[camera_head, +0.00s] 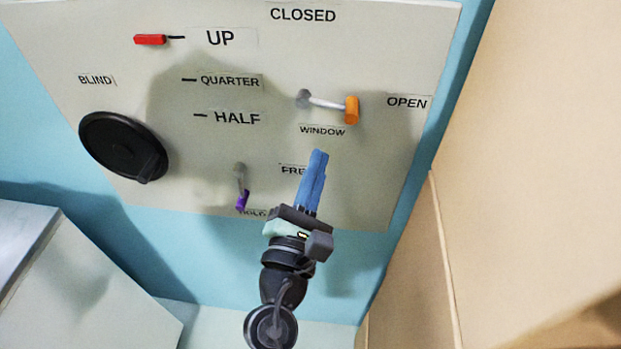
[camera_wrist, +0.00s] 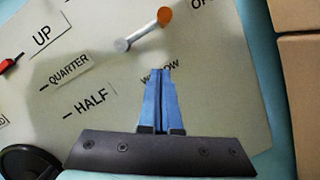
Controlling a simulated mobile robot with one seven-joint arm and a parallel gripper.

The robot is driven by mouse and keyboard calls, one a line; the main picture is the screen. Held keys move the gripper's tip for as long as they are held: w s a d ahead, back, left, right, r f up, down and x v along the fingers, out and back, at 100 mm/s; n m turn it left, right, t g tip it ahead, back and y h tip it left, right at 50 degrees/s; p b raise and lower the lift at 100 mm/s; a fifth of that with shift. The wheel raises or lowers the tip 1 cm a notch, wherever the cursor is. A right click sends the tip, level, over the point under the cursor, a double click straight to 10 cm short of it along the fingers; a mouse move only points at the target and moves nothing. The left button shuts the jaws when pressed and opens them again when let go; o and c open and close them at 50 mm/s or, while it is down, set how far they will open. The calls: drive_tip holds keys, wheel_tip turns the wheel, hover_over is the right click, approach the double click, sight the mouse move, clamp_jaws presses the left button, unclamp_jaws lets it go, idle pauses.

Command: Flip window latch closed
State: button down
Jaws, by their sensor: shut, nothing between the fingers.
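The window latch (camera_head: 328,103) is a light grey lever on a round grey pivot, with an orange handle (camera_head: 351,109) at its right end. It lies nearly level, pointing right toward the OPEN label (camera_head: 407,102). The CLOSED label (camera_head: 303,15) is above the pivot. In the wrist view the latch (camera_wrist: 141,37) slants up to its orange end (camera_wrist: 164,16). My gripper (camera_head: 318,153) has blue fingers held together, shut and empty. Its tips are below the latch, just under the WINDOW label (camera_head: 322,131), apart from the lever.
On the same pale panel are a black round knob (camera_head: 122,146) at left, a red marker (camera_head: 150,39) by UP, and a small purple-tipped lever (camera_head: 242,200) left of my gripper. A tan wall or box surface (camera_head: 540,150) stands at the right. The panel above the latch is clear.

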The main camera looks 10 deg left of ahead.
sight(326, 106)
drive_tip(key=x, duration=0.3)
drive_tip(key=shift+w+r+p, duration=0.2)
drive_tip(key=shift+w+p, duration=0.15)
drive_tip(key=shift+d+r+p, duration=0.55)
drive_tip(key=shift+r+p, duration=0.2)
drive_tip(key=shift+p, duration=0.1)
drive_tip(key=shift+d+r+p, duration=0.6)
drive_tip(key=shift+r+p, duration=0.15)
drive_tip(key=shift+p, duration=0.05)
